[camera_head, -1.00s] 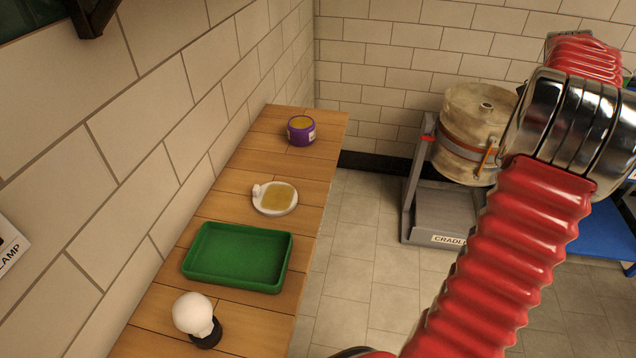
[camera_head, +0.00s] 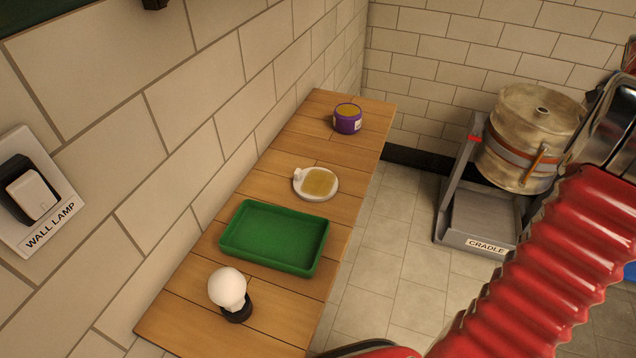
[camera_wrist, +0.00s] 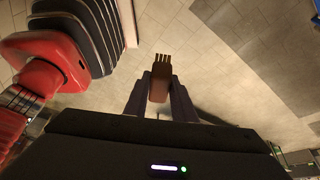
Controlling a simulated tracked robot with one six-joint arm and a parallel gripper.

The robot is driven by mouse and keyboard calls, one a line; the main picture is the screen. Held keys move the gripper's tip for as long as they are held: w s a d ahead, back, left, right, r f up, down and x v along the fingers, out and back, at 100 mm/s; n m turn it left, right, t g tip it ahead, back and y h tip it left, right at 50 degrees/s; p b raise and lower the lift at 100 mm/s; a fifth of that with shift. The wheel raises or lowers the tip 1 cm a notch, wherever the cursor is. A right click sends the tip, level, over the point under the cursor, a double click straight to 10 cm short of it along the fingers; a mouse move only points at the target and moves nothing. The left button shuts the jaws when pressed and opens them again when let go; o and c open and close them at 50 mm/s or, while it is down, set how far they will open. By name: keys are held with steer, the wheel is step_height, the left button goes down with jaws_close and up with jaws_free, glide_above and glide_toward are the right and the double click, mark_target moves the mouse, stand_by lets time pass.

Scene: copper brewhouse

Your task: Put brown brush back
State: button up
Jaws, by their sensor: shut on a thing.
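In the wrist view a brown brush (camera_wrist: 159,88) with tan bristles at its far end is between the fingers of my gripper (camera_wrist: 160,93). My gripper is shut on it and holds it over the tiled floor. The brush and gripper do not show in the head view, where only my red arm crosses the right side. A green tray (camera_head: 274,236) lies empty on the wooden bench.
On the wooden bench (camera_head: 180,318) are a bulb on a black base (camera_head: 228,288), a white dish (camera_head: 317,183) with a tan pad and a purple tin (camera_head: 347,119). A grey cradle (camera_head: 482,215) holds a keg-like vessel (camera_head: 526,135). A wall lamp switch (camera_head: 33,195) is at left.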

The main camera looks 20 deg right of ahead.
jaws_close()
steer(key=shift+w, duration=0.1)
steer(key=shift+w+a, duration=0.1)
steer(key=shift+w, duration=0.15)
steer(key=w+a+f+n+t+h, duration=0.1)
steer(key=w+a+n+h, duration=0.1)
steer(key=w+a+n, duration=0.55)
steer(key=w+a+n+t+h, duration=0.1)
steer(key=w+a+n, duration=0.35)
steer(key=w, duration=0.65)
steer(key=w+a+f+n+t+h, duration=0.1)
steer(key=w+a+n+h, duration=0.1)
steer(key=w+a+n, duration=0.55)
steer(key=w+a+n+t+y, duration=0.1)
steer(key=w+a+n, duration=0.4)
steer(key=a, duration=0.6)
steer(key=w+a+n+t+y, duration=0.1)
steer(key=w+a+n+t, duration=0.2)
steer(key=a, duration=0.8)
steer(key=w+a+n+t, duration=0.2)
steer(key=w+a+n, duration=0.5)
steer(key=a, duration=0.4)
steer(key=shift+r+y, duration=0.15)
steer(key=shift+y, duration=0.25)
